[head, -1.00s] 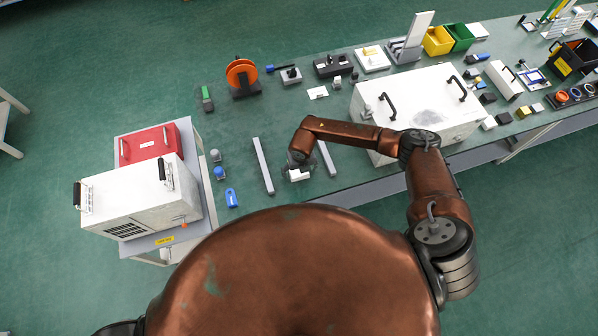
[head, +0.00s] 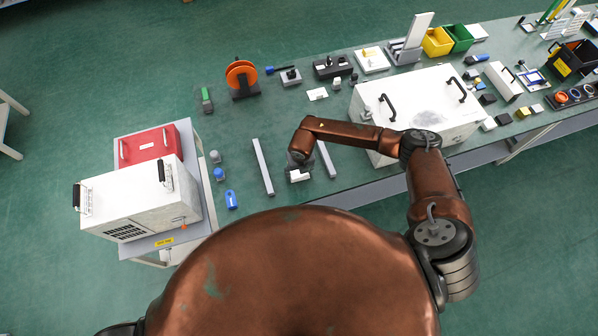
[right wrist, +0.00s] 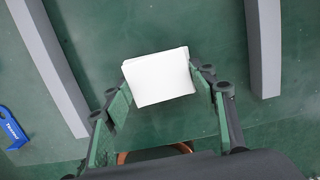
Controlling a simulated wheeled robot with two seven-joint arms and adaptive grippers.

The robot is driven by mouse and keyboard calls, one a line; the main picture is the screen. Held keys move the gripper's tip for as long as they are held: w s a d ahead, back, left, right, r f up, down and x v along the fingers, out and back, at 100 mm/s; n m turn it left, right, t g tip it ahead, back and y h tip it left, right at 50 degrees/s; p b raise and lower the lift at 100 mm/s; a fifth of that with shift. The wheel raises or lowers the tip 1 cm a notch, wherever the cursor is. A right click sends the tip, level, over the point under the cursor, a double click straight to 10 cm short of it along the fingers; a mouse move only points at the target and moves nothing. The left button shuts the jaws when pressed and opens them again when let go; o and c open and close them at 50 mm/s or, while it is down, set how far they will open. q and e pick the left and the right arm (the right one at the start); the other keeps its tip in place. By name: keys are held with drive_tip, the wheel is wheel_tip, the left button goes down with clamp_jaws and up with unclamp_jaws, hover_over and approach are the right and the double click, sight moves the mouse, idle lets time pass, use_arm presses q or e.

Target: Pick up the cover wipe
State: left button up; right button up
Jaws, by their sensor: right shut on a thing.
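The cover wipe (head: 299,176) is a small white folded pad near the front edge of the bench, between two grey bars. My right gripper (head: 300,170) is over it, reaching down, and partly hides it in the head view. In the right wrist view the wipe (right wrist: 158,82) lies between the two green-padded fingers of the right gripper (right wrist: 160,78), which is shut on it. I cannot tell whether the wipe is clear of the bench top. My left gripper is not in view.
Grey bars stand left (head: 263,167) and right (head: 327,159) of the gripper. A blue object (head: 231,199) is farther left. A large white lid-like box with black handles (head: 420,105) is to the right. The bench behind the bars is partly clear.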

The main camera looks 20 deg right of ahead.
wheel_tip(320, 180, up, 3)
drive_tip(key=shift+f+b, duration=0.2)
drive_tip(key=shift+b, duration=0.15)
drive_tip(key=w+a+r+b, duration=0.2)
drive_tip(key=w+r, duration=0.3)
drive_tip(key=w, duration=0.1)
drive_tip(key=w+a+r+b, duration=0.2)
drive_tip(key=w+a+r, duration=0.1)
drive_tip(key=w, duration=0.3)
drive_tip(key=shift+w+a+r, duration=0.35)
drive_tip(key=shift+w+r, duration=0.05)
drive_tip(key=shift+r, duration=0.5)
drive_tip(key=shift+o, duration=0.6)
drive_tip(key=c, duration=0.4)
